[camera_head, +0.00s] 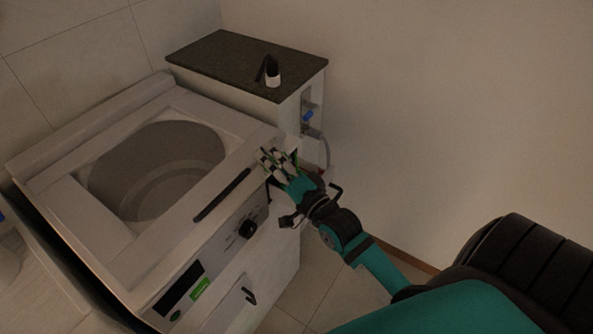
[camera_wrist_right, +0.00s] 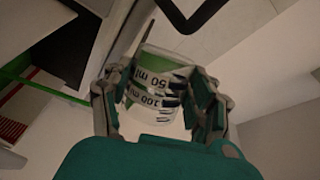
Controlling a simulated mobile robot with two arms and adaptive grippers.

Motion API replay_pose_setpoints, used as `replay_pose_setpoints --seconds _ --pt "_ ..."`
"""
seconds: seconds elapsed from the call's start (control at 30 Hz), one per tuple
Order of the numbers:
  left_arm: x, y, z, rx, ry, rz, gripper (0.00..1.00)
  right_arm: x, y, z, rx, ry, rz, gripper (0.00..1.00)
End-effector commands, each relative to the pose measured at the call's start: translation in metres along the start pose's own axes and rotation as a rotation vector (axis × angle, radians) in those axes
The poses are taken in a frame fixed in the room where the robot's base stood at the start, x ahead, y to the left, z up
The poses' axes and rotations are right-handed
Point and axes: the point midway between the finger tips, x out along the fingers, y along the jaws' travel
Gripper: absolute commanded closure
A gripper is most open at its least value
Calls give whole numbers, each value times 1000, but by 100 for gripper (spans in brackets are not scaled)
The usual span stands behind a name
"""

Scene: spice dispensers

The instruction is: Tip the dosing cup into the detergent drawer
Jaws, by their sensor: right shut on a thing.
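My right gripper (camera_head: 279,163) is at the front right corner of the pale washing machine (camera_head: 75,180). In the right wrist view, its fingers (camera_wrist_right: 157,95) are shut on the sides of a clear dosing cup (camera_wrist_right: 150,92). The cup has 50 ml and 100 ml marks, which read upside down in this view. Green shows in or through it; I cannot tell its fill level. In the head view the fingers mostly hide the cup. I cannot make out the detergent drawer clearly. My left gripper is not in view.
A cabinet with a dark top (camera_head: 222,58) stands behind the machine, with a small black-and-white bottle (camera_head: 273,78) on it. A blue tap (camera_head: 308,115) and grey hose are on its side. A control knob (camera_head: 248,229) sticks out of the machine's front. Floor right of the machine is clear.

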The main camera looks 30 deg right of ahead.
Motion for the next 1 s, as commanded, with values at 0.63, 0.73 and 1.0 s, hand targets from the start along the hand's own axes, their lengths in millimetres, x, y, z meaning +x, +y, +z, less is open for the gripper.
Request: replay_pose_setpoints --seconds 0.63,0.73,1.0 --pt "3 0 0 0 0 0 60 -2 6 -5 65 9 -13 82" --pt "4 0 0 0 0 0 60 -2 7 -5 75 10 -15 82" --pt "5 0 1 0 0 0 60 -2 9 -7 103 14 -20 82"
